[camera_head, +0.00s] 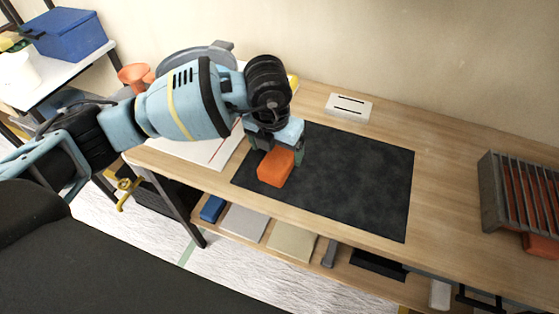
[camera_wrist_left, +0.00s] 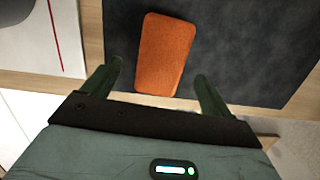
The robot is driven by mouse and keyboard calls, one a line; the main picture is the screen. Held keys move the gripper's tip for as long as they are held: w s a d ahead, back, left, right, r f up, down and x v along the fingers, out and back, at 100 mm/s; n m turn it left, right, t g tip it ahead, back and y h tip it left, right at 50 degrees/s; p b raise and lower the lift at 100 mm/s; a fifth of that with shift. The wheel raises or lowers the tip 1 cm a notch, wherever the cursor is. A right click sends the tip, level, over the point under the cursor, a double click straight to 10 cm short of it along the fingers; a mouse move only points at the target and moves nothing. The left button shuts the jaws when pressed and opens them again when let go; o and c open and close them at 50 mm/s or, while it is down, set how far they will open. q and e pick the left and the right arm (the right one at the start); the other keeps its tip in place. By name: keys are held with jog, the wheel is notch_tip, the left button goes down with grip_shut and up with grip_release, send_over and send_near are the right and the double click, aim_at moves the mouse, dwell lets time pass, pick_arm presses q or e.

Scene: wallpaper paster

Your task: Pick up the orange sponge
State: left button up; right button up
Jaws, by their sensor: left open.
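The orange sponge (camera_head: 276,167) lies on the dark mat (camera_head: 360,185) near its left front corner. My left gripper (camera_head: 276,150) is right above and behind it in the head view, pointing down. In the left wrist view the sponge (camera_wrist_left: 166,55) shows ahead of the open left gripper (camera_wrist_left: 158,82), between the lines of its two dark green fingers, with a gap on each side. The fingers are not closed on it. My right gripper is not in view.
A white slotted block (camera_head: 348,107) stands behind the mat. A grey rack (camera_head: 518,190) stands at the right of the wooden table (camera_head: 450,165). A white sheet with a red line (camera_wrist_left: 45,35) lies left of the mat. A lower shelf holds several flat items.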

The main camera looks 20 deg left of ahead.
aim_at(279, 157)
pick_arm(q)
jog(key=shift+w+d+f, duration=0.1)
jog(key=shift+w+f, duration=0.1)
jog(key=shift+f, duration=0.65)
jog(key=shift+w+a+f, duration=0.1)
jog(key=shift+w+f, duration=0.05)
jog(key=shift+f, duration=0.75)
jog(key=shift+w+d+f, duration=0.1)
jog(key=shift+w+f, duration=0.1)
jog(key=shift+f, duration=0.65)
jog(key=c, duration=1)
jog(key=shift+c, duration=0.3)
jog(key=shift+r, duration=0.1)
jog(key=shift+r, duration=0.45)
jog(key=r, duration=0.1)
jog(key=s+r, duration=0.1)
jog(key=shift+d+r, duration=0.15)
jog(key=shift+r, duration=0.15)
jog(key=s+d+r, duration=0.1)
jog(key=s+d, duration=0.2)
jog(key=s, duration=1.1)
jog(key=shift+s+d+r, duration=0.2)
jog(key=shift+s, duration=0.1)
